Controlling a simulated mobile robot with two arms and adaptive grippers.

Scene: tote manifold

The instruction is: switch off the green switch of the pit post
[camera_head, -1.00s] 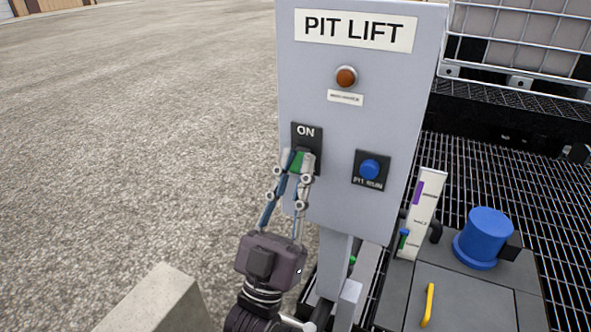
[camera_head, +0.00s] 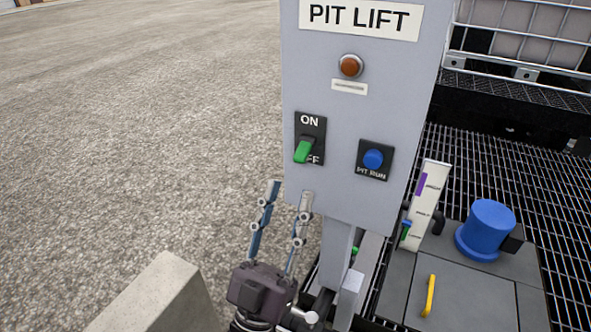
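The pit post is a grey panel (camera_head: 345,180) labelled PIT LIFT. The green switch (camera_head: 303,151) sits on a black plate at the panel's left side. Its green lever points down toward the OFF end and partly covers the word OFF; ON is readable above it. My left gripper (camera_head: 290,192) is below the switch and apart from it, with its fingers pointing up. Its two fingers are spread, with nothing between them. My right gripper is not in view.
A blue PIT RUN button (camera_head: 373,159) and a reddish-brown lamp (camera_head: 351,66) are on the same panel. A blue cylinder (camera_head: 487,228) and a yellow handle (camera_head: 429,295) are at the right, beside dark grating. A concrete block (camera_head: 160,298) stands at the lower left. Open gravel lies left.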

